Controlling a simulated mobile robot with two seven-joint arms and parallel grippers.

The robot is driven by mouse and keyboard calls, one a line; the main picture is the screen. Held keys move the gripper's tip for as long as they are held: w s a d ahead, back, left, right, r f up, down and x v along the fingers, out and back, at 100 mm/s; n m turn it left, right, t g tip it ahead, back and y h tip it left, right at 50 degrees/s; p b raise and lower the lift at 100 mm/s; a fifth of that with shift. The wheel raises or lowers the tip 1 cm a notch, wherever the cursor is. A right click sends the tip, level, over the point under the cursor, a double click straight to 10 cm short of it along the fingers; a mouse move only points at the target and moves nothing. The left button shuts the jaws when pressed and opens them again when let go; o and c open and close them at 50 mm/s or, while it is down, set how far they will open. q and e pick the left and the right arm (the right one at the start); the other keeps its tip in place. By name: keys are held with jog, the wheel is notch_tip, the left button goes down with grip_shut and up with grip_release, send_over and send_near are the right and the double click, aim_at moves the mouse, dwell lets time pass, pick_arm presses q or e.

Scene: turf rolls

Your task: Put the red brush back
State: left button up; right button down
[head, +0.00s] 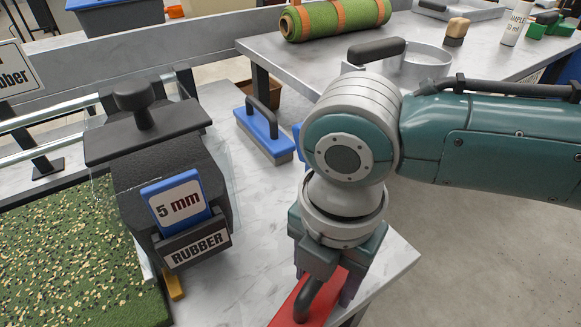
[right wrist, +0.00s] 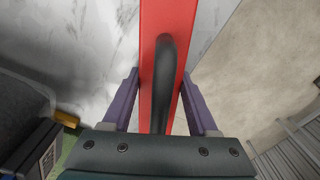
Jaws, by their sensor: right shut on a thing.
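The red brush (head: 286,316) has a long red back and a dark curved handle. It is at the front right edge of the grey table (head: 232,285), partly cut off by the bottom of the head view. My right gripper (head: 324,284) is above it, pointing down, and is shut on the brush. In the right wrist view the red back (right wrist: 153,25) runs between my two purple fingers, with the handle (right wrist: 163,85) along the middle. I cannot tell whether the brush touches the table. My left gripper is not in view.
A blue brush (head: 262,133) stands farther back on the table. A dark rubber hopper (head: 150,165) labelled "5 mm" stands left, beside granule-covered turf (head: 70,265). A turf roll (head: 335,17) and a metal ring tool (head: 420,62) lie on the back table. Floor is open at right.

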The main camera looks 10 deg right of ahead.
jog(key=shift+f, duration=0.1)
jog(key=shift+c, duration=0.9)
grip_release()
